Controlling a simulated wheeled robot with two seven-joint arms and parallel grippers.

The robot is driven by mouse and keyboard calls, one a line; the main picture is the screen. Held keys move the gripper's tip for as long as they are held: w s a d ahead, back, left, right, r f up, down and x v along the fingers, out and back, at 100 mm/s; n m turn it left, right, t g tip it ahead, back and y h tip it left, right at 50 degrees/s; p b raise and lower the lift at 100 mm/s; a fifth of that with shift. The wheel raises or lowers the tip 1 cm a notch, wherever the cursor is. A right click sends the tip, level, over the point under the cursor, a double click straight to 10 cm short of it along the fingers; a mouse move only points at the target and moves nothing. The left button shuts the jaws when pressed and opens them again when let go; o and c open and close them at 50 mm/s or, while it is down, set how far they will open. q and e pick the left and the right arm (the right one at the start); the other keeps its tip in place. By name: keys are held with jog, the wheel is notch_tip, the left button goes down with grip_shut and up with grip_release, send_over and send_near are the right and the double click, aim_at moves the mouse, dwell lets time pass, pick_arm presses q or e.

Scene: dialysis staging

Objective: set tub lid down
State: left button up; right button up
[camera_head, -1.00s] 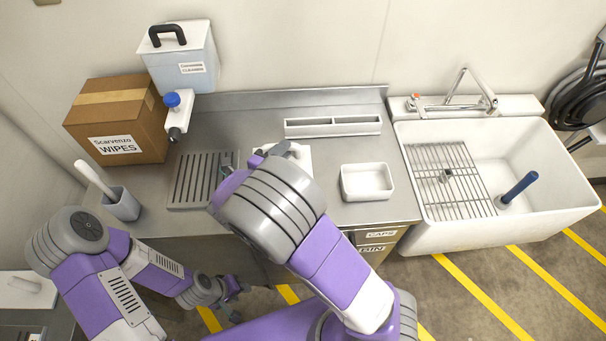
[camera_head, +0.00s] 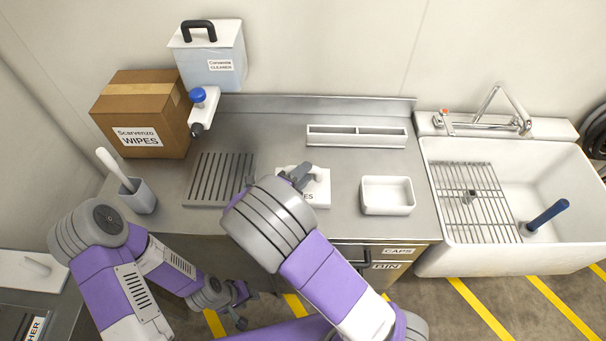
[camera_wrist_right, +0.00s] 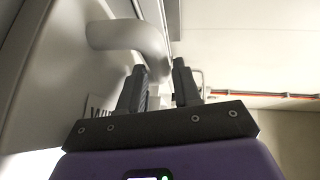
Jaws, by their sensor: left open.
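A white, flat-looking piece (camera_head: 319,190) with a label ending in "ES" sits at the front middle of the steel counter. It looks like the wipes tub or its lid; my right arm covers its left part. My right gripper (camera_head: 300,174) is over it. In the right wrist view, a pale curved handle (camera_wrist_right: 125,35) stands on a pale panel, and its end reaches the fingers (camera_wrist_right: 160,75). The fingers are a little apart; whether they grip the handle is unclear. My left gripper (camera_head: 240,305) is open and empty, low in front of the counter.
A slotted drain plate (camera_head: 218,180) lies left of the white piece, a white tray (camera_head: 388,196) right, and a divided holder (camera_head: 357,137) behind. A wipes box (camera_head: 140,115), cleaner tank (camera_head: 212,65) and grey cup (camera_head: 140,197) stand left. A sink (camera_head: 500,250) is at right.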

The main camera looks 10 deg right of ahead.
jog(key=shift+o, duration=1.1)
jog(key=shift+r, duration=0.15)
jog(key=shift+s+a+r, duration=0.1)
jog(key=shift+s+a, duration=0.1)
jog(key=shift+a, duration=0.05)
jog(key=p+v, duration=0.2)
jog(key=v, duration=0.8)
jog(key=shift+s+a, duration=0.2)
jog(key=shift+s, duration=0.05)
jog(key=shift+s+a, duration=0.25)
